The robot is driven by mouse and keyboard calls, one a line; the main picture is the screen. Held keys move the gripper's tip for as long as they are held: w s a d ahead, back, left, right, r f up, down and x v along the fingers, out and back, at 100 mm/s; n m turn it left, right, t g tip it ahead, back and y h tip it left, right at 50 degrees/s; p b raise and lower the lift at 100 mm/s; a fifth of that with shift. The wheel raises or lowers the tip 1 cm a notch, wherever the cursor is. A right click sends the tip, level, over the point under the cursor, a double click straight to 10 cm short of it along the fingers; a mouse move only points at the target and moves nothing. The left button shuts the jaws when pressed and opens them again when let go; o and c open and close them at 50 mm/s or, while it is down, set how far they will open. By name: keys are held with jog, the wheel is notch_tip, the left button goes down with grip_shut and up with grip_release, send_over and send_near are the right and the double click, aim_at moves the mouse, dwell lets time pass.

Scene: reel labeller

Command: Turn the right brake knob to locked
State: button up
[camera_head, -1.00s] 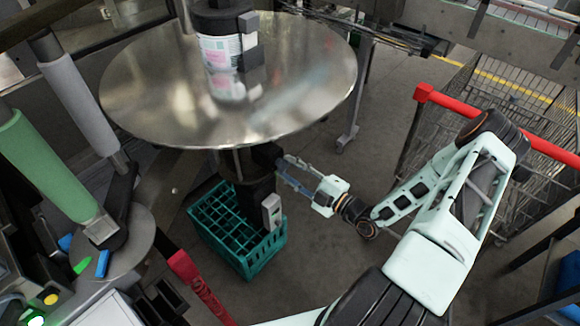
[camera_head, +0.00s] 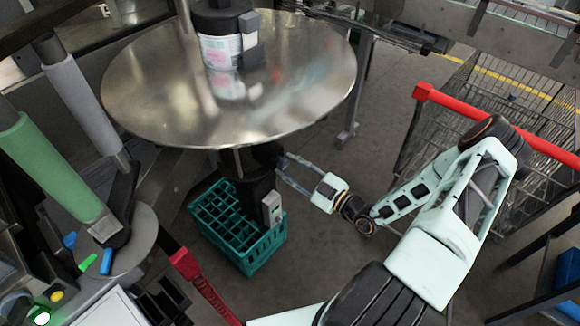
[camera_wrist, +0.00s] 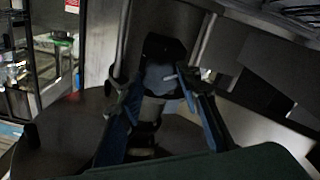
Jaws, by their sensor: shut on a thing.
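The right brake knob (camera_wrist: 160,52) is a dark, blocky part in the wrist view, above a grey-blue face with a thin pale bar. In the head view the dark knob (camera_head: 266,154) sits under the big steel disc's edge, on the black hub. My gripper (camera_head: 281,166) reaches it from the right with its fingertips at the knob. In the wrist view my gripper (camera_wrist: 160,92) has one blue finger on each side of the knob, shut on it. The exact contact and any locked mark are too dark to tell.
The large steel disc (camera_head: 150,95) overhangs the knob and carries a labelled black reel container (camera_head: 218,48). A green crate (camera_head: 265,250) stands below. Open floor lies between disc and cart.

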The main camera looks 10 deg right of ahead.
dwell(0.3)
jog(key=o, duration=1.1)
jog(key=shift+o, duration=0.2)
jog(key=v, duration=1.2)
jog(key=shift+s+a, duration=0.1)
